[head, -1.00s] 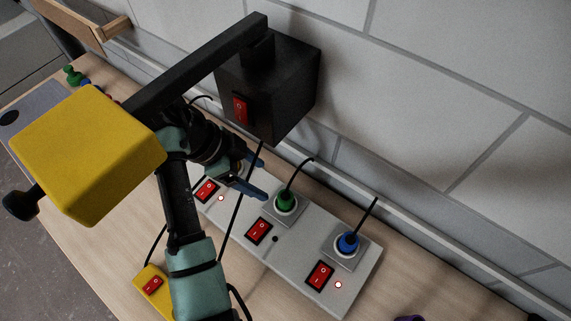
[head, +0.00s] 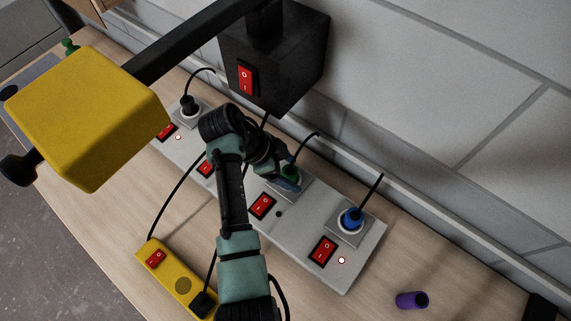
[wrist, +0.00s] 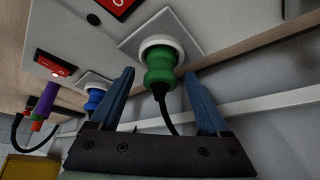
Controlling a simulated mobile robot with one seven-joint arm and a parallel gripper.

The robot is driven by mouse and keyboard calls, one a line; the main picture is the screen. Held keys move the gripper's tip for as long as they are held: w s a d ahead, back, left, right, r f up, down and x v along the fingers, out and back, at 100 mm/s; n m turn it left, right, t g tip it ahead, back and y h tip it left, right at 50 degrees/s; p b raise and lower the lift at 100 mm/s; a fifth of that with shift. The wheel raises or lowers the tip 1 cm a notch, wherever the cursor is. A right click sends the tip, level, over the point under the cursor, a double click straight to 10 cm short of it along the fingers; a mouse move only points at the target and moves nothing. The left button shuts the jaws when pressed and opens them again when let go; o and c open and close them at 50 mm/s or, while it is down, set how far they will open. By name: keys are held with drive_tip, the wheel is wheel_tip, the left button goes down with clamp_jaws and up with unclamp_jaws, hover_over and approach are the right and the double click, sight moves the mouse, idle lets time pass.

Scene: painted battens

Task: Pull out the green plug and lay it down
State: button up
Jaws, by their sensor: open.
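The green plug (wrist: 159,72) sits in its socket on the grey power strip (head: 335,275), with a black cord leaving its back. In the head view the plug (head: 288,168) is partly hidden by my gripper (head: 289,183). My gripper's blue fingers (wrist: 158,80) are open in the wrist view, one on each side of the plug. Gaps show between the fingers and the plug, so it is not gripped.
A blue plug (head: 351,217) is in the socket to the right, and a black plug (head: 189,105) is further left. A black box (head: 274,57) with a red switch overhangs the strip. A purple cylinder (head: 411,300) lies on the table's right, with bare wood around it.

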sight(290, 171)
clamp_jaws()
drive_tip(key=c, duration=0.8)
unclamp_jaws()
clamp_jaws()
drive_tip(key=shift+r, duration=0.15)
drive_tip(key=shift+r+p, duration=1.25)
drive_tip(key=shift+r, duration=0.15)
